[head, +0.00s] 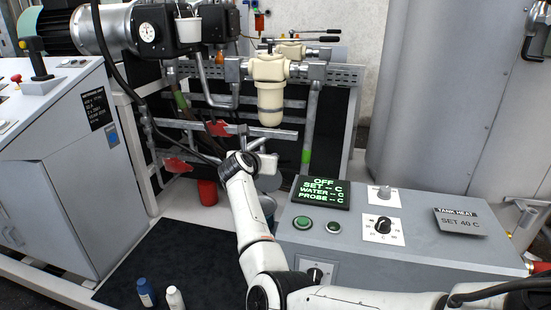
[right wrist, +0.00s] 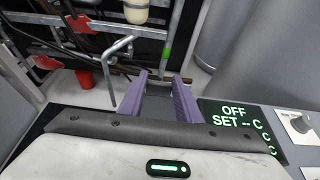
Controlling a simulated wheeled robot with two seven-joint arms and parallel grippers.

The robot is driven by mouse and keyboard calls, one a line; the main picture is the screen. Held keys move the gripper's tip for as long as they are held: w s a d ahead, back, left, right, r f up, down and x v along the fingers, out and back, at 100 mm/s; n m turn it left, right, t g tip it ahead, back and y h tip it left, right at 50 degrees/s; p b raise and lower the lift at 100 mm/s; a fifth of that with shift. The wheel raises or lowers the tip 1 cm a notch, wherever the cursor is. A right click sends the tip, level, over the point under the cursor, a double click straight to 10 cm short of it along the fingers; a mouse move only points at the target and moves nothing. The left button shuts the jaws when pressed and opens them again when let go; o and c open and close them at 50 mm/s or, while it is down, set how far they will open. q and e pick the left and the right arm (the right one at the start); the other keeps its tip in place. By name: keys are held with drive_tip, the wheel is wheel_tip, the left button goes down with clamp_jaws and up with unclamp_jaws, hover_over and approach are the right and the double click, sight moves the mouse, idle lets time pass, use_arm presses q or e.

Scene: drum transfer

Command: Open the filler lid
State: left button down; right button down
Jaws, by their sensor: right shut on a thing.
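My right gripper (right wrist: 162,88) shows its two purple fingers in the right wrist view. They are closed on a dark grey piece (right wrist: 158,106), apparently the filler lid, with a gap as wide as that piece. Most of it is hidden behind the gripper body. In the head view my right arm reaches up from the bottom right, and its wrist hides most of the gripper. A grey round part (head: 268,183) shows just below and beside the wrist, left of the control box; I cannot tell whether it is raised or seated. My left gripper is not in view.
The control box (head: 450,250) with its green display (head: 322,192) stands close on the right. A bent metal pipe (right wrist: 113,70) and a red container (head: 207,192) are to the left. A cream filter (head: 269,95) hangs behind. Two small bottles (head: 146,291) stand on the dark mat.

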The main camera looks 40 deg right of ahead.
drive_tip(key=shift+w+d+r, duration=0.2)
drive_tip(key=shift+d+r, duration=0.15)
drive_tip(key=shift+r, duration=0.35)
drive_tip(key=c, duration=1.4)
unclamp_jaws()
drive_tip(key=shift+c, duration=0.2)
drive_tip(key=shift+o, duration=0.8)
drive_tip(key=shift+f, duration=0.1)
drive_tip(key=shift+a+f, duration=0.1)
drive_tip(key=shift+f, duration=0.1)
drive_tip(key=shift+s+a, duration=0.1)
drive_tip(key=p+v, duration=0.5)
drive_tip(key=v, duration=0.2)
drive_tip(key=shift+s+r, duration=0.1)
